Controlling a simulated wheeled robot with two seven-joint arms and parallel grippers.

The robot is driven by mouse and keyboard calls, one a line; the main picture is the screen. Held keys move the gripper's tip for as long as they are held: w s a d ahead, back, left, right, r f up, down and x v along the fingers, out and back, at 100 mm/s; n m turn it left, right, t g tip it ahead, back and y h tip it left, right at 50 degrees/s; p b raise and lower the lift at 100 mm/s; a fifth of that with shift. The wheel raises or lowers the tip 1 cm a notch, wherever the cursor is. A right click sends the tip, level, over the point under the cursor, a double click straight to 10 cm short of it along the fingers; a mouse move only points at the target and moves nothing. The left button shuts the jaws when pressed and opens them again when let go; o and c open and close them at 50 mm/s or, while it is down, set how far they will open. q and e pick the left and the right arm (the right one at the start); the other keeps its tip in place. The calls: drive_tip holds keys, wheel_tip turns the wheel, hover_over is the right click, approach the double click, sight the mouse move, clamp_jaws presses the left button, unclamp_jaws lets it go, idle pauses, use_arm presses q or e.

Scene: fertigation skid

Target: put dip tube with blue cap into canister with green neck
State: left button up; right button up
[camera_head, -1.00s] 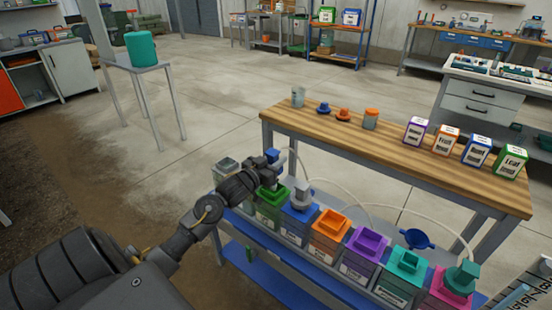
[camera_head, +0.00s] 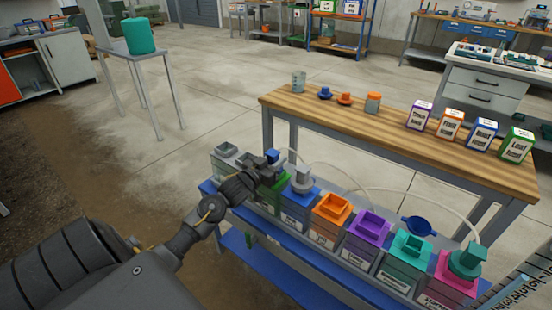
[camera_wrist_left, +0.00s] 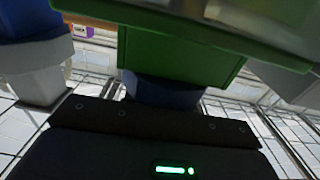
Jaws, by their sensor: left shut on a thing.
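My left gripper (camera_head: 266,164) is shut on the dip tube with the blue cap (camera_head: 273,156). It holds the cap right above the canister with the green neck (camera_head: 275,181), partly covering that neck. In the left wrist view, the green neck (camera_wrist_left: 180,52) fills the upper middle and the dark blue cap (camera_wrist_left: 163,92) lies against it or very close, between neck and gripper. I cannot tell whether they touch. The tube itself is hidden. My right gripper is not in view.
Other canisters stand in the same row: a blue-necked one with a grey cap (camera_head: 302,180), an orange-necked one (camera_head: 332,206) and a purple-necked one (camera_head: 370,224). A pale hose (camera_head: 400,189) arcs behind. The wooden bench (camera_head: 390,140) stands behind with boxes and small caps.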

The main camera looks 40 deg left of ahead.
use_arm(q)
drive_tip(key=shift+f, duration=0.1)
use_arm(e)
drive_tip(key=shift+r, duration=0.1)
use_arm(q)
drive_tip(key=o, duration=1.1)
drive_tip(key=shift+s, duration=0.35)
drive_tip(key=s, duration=1)
drive_tip(key=shift+p, duration=0.45)
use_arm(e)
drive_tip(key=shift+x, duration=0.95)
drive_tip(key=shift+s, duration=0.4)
